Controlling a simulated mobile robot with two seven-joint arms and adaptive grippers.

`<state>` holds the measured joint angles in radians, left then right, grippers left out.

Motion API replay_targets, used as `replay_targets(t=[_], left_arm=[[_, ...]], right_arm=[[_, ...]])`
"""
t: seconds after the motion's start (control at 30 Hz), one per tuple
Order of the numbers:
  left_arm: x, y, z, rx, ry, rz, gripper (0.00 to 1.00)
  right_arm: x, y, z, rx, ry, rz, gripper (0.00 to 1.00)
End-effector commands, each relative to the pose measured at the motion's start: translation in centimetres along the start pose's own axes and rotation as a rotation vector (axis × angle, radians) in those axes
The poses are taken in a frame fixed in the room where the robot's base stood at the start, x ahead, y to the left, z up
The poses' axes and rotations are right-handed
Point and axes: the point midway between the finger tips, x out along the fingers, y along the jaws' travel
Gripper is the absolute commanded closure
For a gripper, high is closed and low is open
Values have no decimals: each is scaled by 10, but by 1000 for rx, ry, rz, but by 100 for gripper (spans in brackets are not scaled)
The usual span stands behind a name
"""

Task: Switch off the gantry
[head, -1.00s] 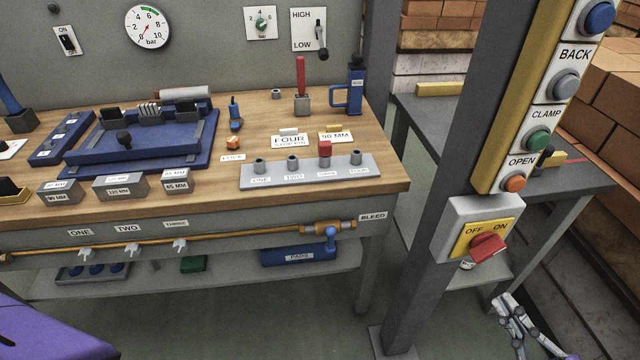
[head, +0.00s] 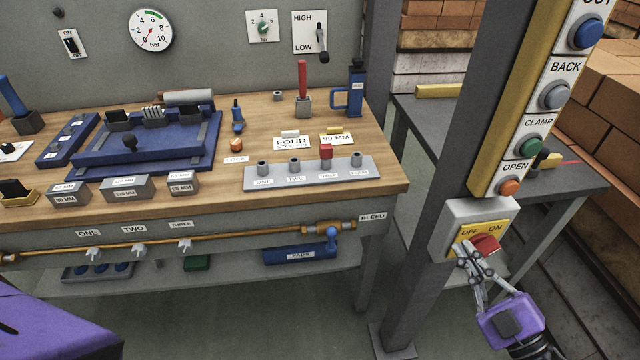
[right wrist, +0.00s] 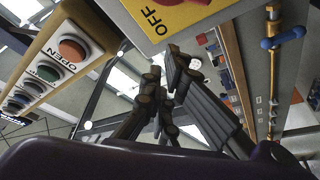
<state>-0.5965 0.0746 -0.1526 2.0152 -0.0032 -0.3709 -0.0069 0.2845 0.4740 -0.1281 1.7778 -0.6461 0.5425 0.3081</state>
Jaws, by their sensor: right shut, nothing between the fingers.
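The gantry switch is a red rotary handle (head: 487,244) on a yellow plate (head: 494,226) marked OFF on the left and ON on the right. It sits on a grey box (head: 452,215) on the gantry post. My right gripper (head: 466,250) is shut and empty, its fingertips just left of the red handle, below the OFF word. The fingers hide part of the handle; I cannot tell whether they touch it. My left gripper is out of view.
Above the switch, the post carries a button strip with an orange OPEN button (head: 509,187), a green CLAMP button (head: 531,146) and blue and grey ones. The workbench (head: 225,205) stands left of the post. A grey side table (head: 575,180) and brick stacks are behind right.

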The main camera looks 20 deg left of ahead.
Motion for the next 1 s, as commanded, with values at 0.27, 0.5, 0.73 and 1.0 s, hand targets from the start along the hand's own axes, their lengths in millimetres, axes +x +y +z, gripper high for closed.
replay_targets(t=[0.27,0.5,0.73,1.0], left_arm=[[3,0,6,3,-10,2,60],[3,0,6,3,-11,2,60],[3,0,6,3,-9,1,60],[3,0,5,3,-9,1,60]], right_arm=[[-16,-2,35,3,-10,-1,100],[-17,-1,38,2,-8,-1,100],[-17,-2,38,-2,-9,-2,100],[-18,-4,38,-50,-8,-20,100]])
